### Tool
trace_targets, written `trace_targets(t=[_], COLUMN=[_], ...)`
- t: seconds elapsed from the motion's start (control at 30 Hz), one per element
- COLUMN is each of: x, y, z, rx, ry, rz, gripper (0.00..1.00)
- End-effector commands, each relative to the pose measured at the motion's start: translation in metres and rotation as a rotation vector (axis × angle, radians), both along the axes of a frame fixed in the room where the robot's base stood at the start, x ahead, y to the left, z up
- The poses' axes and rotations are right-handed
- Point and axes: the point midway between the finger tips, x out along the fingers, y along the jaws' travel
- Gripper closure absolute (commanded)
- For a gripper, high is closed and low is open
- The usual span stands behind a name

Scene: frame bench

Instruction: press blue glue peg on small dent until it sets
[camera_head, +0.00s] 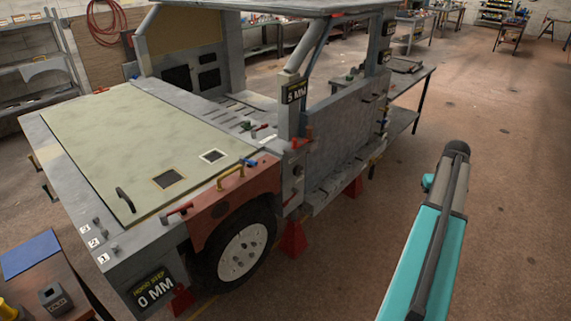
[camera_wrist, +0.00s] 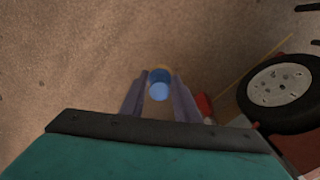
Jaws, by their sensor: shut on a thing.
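My gripper (camera_wrist: 160,92) is shut on a blue peg (camera_wrist: 159,91) in the wrist view. The peg has a round, light blue end and a yellowish rim, and it sits between the two grey-purple fingertips over bare floor. The gripper and peg do not show in the head view. The pale green hood panel (camera_head: 100,135) of the vehicle carries two square marks: a dark one with a yellowish frame (camera_head: 169,180) and a smaller white-framed one (camera_head: 212,155). I cannot make out the depth of either mark.
The vehicle's wheel (camera_head: 242,250) also shows in the wrist view (camera_wrist: 285,88). A bench (camera_head: 55,285) stands lower left.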

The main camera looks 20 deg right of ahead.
Motion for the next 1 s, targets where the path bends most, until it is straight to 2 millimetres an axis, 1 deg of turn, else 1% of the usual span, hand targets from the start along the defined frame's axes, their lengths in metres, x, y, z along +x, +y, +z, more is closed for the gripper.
trace_targets(t=[0.17,0.27,0.37,0.5,0.57,0.7,0.77,1.0], x=[0.021,0.040,0.063,0.095,0.109,0.138,0.149,0.190], y=[0.017,0.034,0.055,0.089,0.104,0.141,0.157,0.225], z=[-0.003,-0.004,-0.006,-0.009,-0.010,-0.012,-0.013,-0.017], rx=[0.000,0.000,0.000,0.000,0.000,-0.001,0.000,0.000], ry=[-0.001,0.000,0.000,0.000,0.000,-0.001,0.000,0.000], rz=[0.040,0.079,0.125,0.198,0.228,0.300,0.331,0.454], gripper=[0.93,0.93,0.93,0.93,0.93,0.93,0.93,0.93])
